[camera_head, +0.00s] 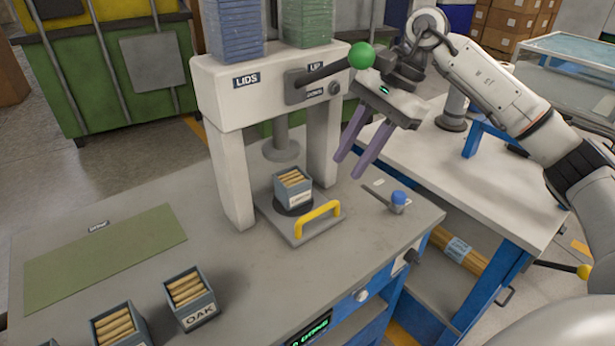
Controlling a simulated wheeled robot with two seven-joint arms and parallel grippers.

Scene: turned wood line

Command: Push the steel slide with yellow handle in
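The steel slide (302,235) is a flat grey plate at the foot of the white press (223,98), in the head view. Its yellow handle (318,218) stands up at the front end of the plate. A small grey box of wooden pieces (293,187) sits on a dark round pad on the slide, between the press legs, with the press ram (281,148) above and behind it. My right gripper (348,168) is above and to the right of the handle, apart from it. Its two purple fingers are spread and empty. My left gripper does not show.
A lever with a green ball (361,56) sticks out from the press near my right gripper. A blue-topped knob (399,198) is right of the slide. Boxes of wooden pieces (191,298) stand at the front left beside a clear green mat (105,257).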

